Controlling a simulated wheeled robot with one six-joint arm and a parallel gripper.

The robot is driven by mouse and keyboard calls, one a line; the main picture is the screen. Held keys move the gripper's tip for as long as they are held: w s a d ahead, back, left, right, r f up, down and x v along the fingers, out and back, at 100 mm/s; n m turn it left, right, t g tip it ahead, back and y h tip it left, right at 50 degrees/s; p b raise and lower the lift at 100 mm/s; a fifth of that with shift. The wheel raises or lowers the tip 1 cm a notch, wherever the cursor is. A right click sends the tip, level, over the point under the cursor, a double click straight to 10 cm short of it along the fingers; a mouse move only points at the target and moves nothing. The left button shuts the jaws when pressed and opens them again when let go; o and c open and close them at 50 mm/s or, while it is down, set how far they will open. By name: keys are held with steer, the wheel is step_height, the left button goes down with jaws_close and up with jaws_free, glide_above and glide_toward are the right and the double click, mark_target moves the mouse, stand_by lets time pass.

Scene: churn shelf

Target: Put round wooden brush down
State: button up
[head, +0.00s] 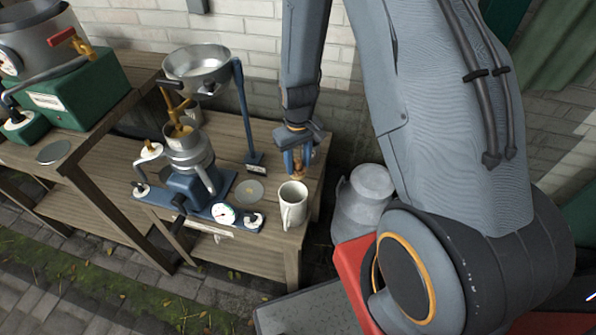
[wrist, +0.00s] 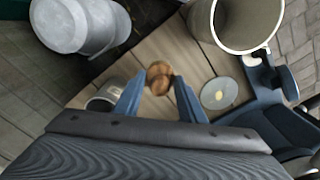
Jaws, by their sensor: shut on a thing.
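The round wooden brush (head: 299,172) is small and brown, at the tips of my gripper (head: 298,160) over the right end of the wooden bench (head: 228,132). In the wrist view the brush (wrist: 159,77) sits between the two blue fingertips (wrist: 156,88), which are shut on it. It is just behind the white mug (head: 293,205) in the head view. Whether the brush touches the bench top cannot be told. Part of it is hidden by the fingers.
The mug also shows in the wrist view (wrist: 247,42). A flat metal disc (head: 249,191) lies left of it, near the blue-based separator (head: 190,165). A grey metal can (wrist: 100,100) is beside my gripper. A milk churn (head: 364,200) stands off the bench's right end.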

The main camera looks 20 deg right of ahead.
mark_target(298, 171)
steer(key=shift+f+p, duration=0.35)
steer(key=shift+f, duration=1.8)
steer(key=shift+f, duration=0.1)
steer(key=o, duration=0.9)
step_height(298, 171, up, 12)
steer(key=shift+r+b, duration=0.1)
steer(key=shift+b, duration=0.95)
steer(key=s+r+m, duration=0.1)
steer(key=s+r, duration=0.5)
steer(key=s, duration=0.1)
steer(key=s+r+m, duration=0.1)
steer(key=s+r, duration=0.6)
steer(key=shift+t, duration=0.3)
